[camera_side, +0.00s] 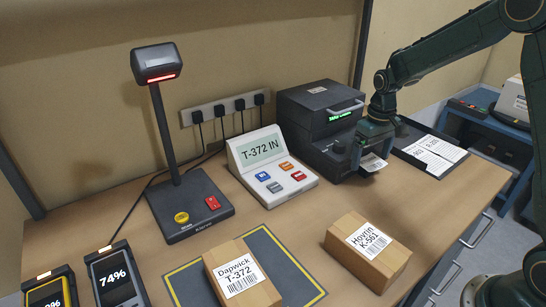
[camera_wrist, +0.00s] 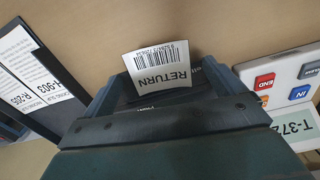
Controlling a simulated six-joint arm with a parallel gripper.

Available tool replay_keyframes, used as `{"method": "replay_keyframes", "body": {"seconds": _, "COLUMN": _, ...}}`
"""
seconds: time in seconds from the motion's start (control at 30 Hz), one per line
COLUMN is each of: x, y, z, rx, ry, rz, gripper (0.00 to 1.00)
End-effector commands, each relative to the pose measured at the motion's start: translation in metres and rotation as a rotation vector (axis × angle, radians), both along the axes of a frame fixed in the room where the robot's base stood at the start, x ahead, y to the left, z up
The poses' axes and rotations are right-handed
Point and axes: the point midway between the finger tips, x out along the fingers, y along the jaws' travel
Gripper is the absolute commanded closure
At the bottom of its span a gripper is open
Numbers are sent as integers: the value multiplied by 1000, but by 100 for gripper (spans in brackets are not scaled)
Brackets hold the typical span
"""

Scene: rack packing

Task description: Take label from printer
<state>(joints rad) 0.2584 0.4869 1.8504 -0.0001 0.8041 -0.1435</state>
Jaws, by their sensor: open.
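The printer (camera_side: 310,110) is a dark box with a small green display and a grey handle, at the back of the bench. A white label (camera_side: 372,162) hangs out at its front. In the wrist view the label (camera_wrist: 160,67) reads RETURN beside a barcode and curls slightly. My gripper (camera_side: 376,150) is open at the printer's front, close around the label. In the wrist view my gripper (camera_wrist: 178,82) has its dark jaws on either side of the label. I cannot tell whether they touch it. The printer's slot is hidden behind my gripper.
A keypad (camera_side: 242,155) showing T-372 IN stands left of the printer. A clipboard (camera_side: 407,133) with labels lies to its right. A box marked Hovrin K-561 (camera_side: 345,260) sits in front; one marked Dapwick T-372 (camera_side: 262,297) is on a grey mat (camera_side: 272,243). A scanner stand (camera_side: 161,120) is left.

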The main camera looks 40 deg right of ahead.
Motion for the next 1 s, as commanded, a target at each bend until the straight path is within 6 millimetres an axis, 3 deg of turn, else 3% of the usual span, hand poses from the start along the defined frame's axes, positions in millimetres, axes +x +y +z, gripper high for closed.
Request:
{"method": "replay_keyframes", "body": {"seconds": 0.83, "x": 0, "y": 0, "z": -2, "rx": 0, "ry": 1, "rz": 0, "gripper": 5}}
{"method": "replay_keyframes", "body": {"seconds": 1.0, "x": 0, "y": 0, "z": -2, "rx": 0, "ry": 1, "rz": 0, "gripper": 37}}
